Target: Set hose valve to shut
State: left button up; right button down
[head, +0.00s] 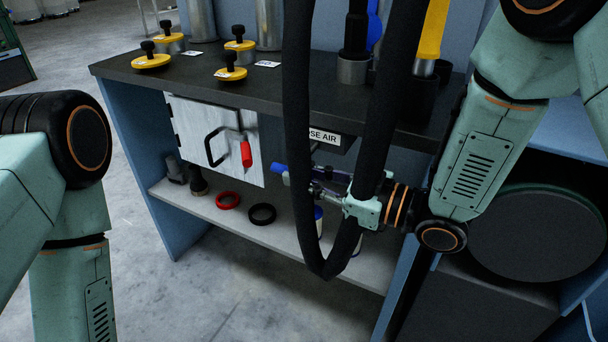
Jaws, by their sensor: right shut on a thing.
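The hose valve sits under the shelf top, below a white label (323,136) that reads "...SE AIR", partly hidden by the hose. Its blue-ended lever (279,169) points to the left. My right gripper (314,188) comes in from the right and is shut on the lever; the black hose and the gripper hide much of the valve body, so the exact contact is hard to see. My left arm shows at the left edge, but its gripper is out of view.
A thick black hose (296,120) hangs in a loop in front of my right gripper. Red (228,201) and black rings (262,214) lie on the lower shelf (200,212). Yellow-based knobs (151,61) stand on top.

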jog(key=w+d, duration=0.1)
jog(key=w, duration=0.2)
jog(key=shift+d+p, duration=0.35)
jog(key=shift+p, duration=0.05)
jog(key=c, duration=1.3)
grip_release()
jog(key=shift+s, duration=0.1)
jog(key=shift+v, duration=5.95)
